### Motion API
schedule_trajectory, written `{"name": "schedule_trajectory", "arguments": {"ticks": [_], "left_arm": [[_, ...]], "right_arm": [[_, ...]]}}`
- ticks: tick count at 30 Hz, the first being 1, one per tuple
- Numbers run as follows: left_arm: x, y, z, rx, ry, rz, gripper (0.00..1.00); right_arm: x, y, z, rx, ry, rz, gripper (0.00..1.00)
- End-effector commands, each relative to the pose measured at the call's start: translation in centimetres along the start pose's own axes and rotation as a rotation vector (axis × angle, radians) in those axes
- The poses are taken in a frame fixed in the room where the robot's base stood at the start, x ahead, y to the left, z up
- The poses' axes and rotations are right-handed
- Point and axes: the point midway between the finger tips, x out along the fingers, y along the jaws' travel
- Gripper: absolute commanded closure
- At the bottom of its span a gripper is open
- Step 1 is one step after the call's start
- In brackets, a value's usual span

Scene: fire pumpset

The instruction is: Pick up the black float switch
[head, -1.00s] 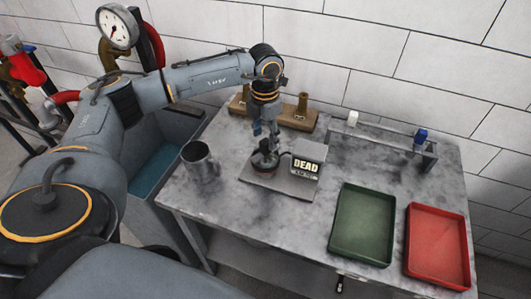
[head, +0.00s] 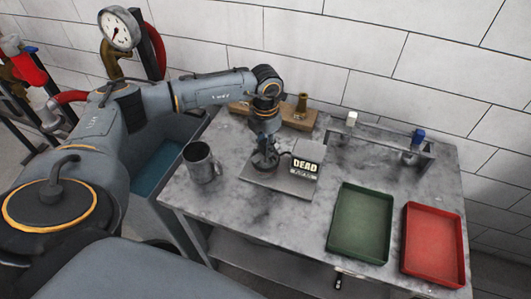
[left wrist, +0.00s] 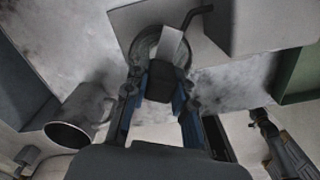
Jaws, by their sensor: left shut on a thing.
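My left gripper (head: 265,145) reaches down from above to the test stand on the table. In the left wrist view, its two fingers (left wrist: 160,92) are closed on the sides of a dark block, the black float switch (left wrist: 160,80). The switch sits at a round grey holder (left wrist: 143,47) on a flat plate (left wrist: 120,20). In the head view, the gripper mostly hides the switch, and I cannot tell whether it is clear of the holder. A grey arm with gold bands, seemingly my right one, shows at the lower right of the left wrist view (left wrist: 275,135); its jaw state is unclear.
A sign reading DEAD (head: 305,167) stands close right of the gripper. A metal mug (head: 200,162) is to the left. A green tray (head: 333,246) and a red tray (head: 406,262) lie right. A wooden block with brass fittings (head: 297,119) and a metal rack (head: 380,137) stand behind.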

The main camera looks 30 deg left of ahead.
Motion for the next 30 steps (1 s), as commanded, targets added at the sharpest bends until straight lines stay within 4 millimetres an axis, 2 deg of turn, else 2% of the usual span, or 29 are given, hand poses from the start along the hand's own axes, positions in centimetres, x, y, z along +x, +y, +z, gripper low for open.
{"name": "schedule_trajectory", "arguments": {"ticks": [4, 7, 18, 24, 30], "left_arm": [[-0.3, 0.0, 0.1, 0.0, -0.002, 0.0, 1.0], [-1.4, 0.0, 0.1, -0.001, -0.004, -0.001, 1.0], [-8.4, 0.0, 0.1, 0.0, -0.004, 0.001, 1.0], [-10.5, 0.0, 0.0, 0.0, -0.001, -0.001, 1.0], [-11.7, 0.0, 0.0, 0.0, 0.0, 0.0, 1.0]], "right_arm": [[0.2, 0.0, 0.0, 0.0, 0.0, 0.0, 0.49], [0.7, 0.0, 0.1, 0.0, 0.0, 0.001, 0.49], [2.7, 0.1, 0.2, 0.0, 0.0, 0.001, 0.49], [2.5, 0.1, 0.2, 0.0, 0.0, 0.001, 0.49], [1.8, 0.1, 0.2, 0.0, 0.0, 0.001, 0.49]]}}
